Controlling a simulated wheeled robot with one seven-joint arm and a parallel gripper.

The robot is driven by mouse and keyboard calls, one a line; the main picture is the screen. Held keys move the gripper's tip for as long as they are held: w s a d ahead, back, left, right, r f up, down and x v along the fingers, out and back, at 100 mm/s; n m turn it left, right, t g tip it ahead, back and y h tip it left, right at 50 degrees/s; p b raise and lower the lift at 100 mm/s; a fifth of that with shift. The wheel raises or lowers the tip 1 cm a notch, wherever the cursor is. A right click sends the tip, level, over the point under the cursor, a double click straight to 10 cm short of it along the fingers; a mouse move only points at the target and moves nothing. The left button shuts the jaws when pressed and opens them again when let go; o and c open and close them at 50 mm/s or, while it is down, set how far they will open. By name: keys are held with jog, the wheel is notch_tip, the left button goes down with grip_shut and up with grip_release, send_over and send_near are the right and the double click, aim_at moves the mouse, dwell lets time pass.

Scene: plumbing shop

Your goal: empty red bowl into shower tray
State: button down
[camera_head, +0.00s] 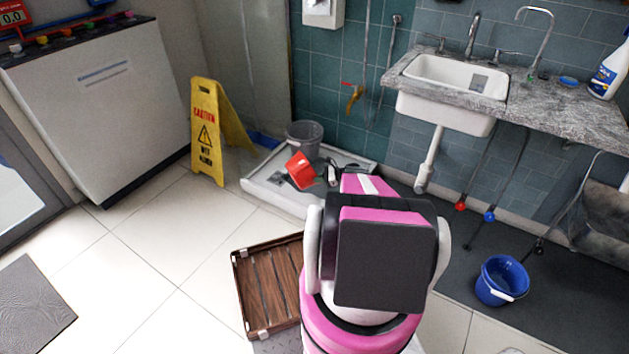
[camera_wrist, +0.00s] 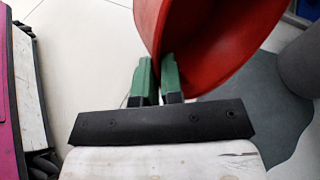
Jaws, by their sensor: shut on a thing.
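The red bowl (camera_head: 300,171) is held tilted on its side above the white shower tray (camera_head: 262,191) in the head view. In the wrist view the red bowl (camera_wrist: 215,40) fills the top middle, its wall between the green fingertips of my gripper (camera_wrist: 159,82). My gripper is shut on the bowl's rim. In the head view my gripper is mostly hidden behind my own arm. A dark patch lies on the tray floor under the bowl; it also shows as a dark grey-green patch (camera_wrist: 262,110) in the wrist view.
A grey bucket (camera_head: 304,138) stands at the back of the tray. A yellow caution sign (camera_head: 208,130) stands left of it. A brown slatted wooden mat (camera_head: 268,285) lies on the floor in front. A blue bucket (camera_head: 502,280) stands at right, below the sink (camera_head: 455,78).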

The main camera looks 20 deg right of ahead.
aim_at(305, 181)
jog(key=a+h, duration=0.1)
jog(key=a+r+n+h, duration=0.1)
jog(key=a+r+h, duration=0.1)
jog(key=a+h, duration=0.1)
jog(key=shift+s+n, duration=0.4)
jog(key=a+h, duration=0.1)
jog(key=h, duration=0.1)
jog(key=a+f+n+h, duration=0.1)
jog(key=h, duration=0.1)
jog(key=shift+s+a, duration=0.15)
jog(key=f+h, duration=0.1)
jog(key=f+n+h, duration=0.1)
jog(key=h, duration=0.1)
jog(key=f+h, duration=0.1)
jog(key=shift+a+f+n+h, duration=0.2)
jog(key=shift+a+n+h, duration=0.1)
